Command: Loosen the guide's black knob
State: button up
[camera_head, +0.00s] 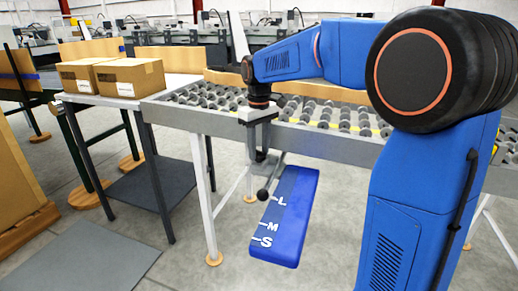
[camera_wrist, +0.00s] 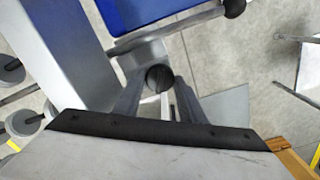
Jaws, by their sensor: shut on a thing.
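My gripper (camera_head: 262,148) points down at the front rail of the roller conveyor. In the wrist view my gripper (camera_wrist: 160,82) has a finger on each side of a round black knob (camera_wrist: 160,77) and is shut on it. In the head view the fingers mostly hide this knob. The blue guide (camera_head: 287,215), marked S, M and L, hangs below the rail. Its blue face shows at the top of the wrist view (camera_wrist: 130,12). A grey rod with a black ball end (camera_wrist: 235,8) lies beside the knob; the ball also shows in the head view (camera_head: 262,195).
The roller conveyor (camera_head: 330,140) runs across behind my gripper. A table at left holds two cardboard boxes (camera_head: 130,76). A support leg (camera_head: 203,200) stands left of the guide. The floor in front is clear, with a grey mat (camera_head: 80,262) at lower left.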

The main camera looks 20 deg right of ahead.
jog(key=shift+n, duration=1.7)
jog(key=o, duration=1)
jog(key=shift+o, duration=0.2)
notch_tip(320, 180, up, 18)
jog(key=shift+f, duration=0.25)
